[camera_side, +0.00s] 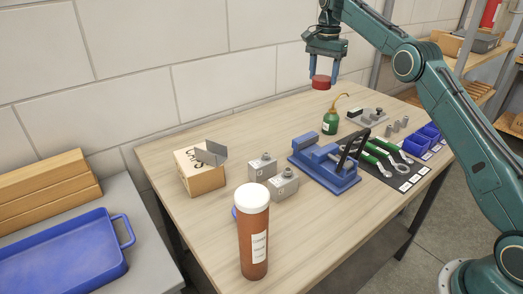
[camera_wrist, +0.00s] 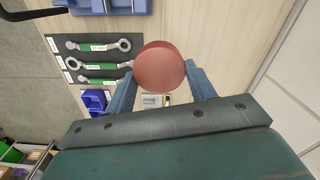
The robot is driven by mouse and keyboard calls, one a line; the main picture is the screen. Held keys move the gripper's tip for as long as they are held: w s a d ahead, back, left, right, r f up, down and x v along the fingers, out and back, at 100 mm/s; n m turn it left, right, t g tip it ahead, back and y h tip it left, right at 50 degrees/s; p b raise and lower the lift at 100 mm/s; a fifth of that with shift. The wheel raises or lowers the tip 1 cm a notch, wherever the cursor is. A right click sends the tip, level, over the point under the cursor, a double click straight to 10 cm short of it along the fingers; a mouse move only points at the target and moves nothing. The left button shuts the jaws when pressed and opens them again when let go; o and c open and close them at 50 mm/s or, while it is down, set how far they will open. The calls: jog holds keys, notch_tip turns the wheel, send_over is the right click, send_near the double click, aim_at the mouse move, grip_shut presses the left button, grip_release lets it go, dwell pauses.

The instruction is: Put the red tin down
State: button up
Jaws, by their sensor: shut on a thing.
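The red tin (camera_side: 321,82) is a small round red disc held in the air above the far part of the workbench (camera_side: 210,226). My gripper (camera_side: 323,78) points down and is shut on the tin, with one blue finger on each side. In the wrist view the tin (camera_wrist: 161,67) sits between the two finger ends of my gripper (camera_wrist: 162,75), its round face toward the camera. The tin is apart from the bench and from the green oil can (camera_side: 331,122) below it.
Wrenches (camera_side: 385,162) lie on a dark mat. Bare wood lies left of the oil can, by the wall.

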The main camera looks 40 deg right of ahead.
jog(key=shift+d+r+m, duration=0.15)
jog(key=shift+d+m, duration=0.15)
jog(key=shift+d, duration=0.15)
jog(key=shift+f, duration=0.2)
notch_tip(320, 180, down, 15)
jog(key=shift+f, duration=0.15)
dwell(0.6)
jog(key=shift+f, duration=0.1)
jog(key=shift+f, duration=2.05)
jog(key=shift+f, duration=0.15)
jog(key=o, duration=1)
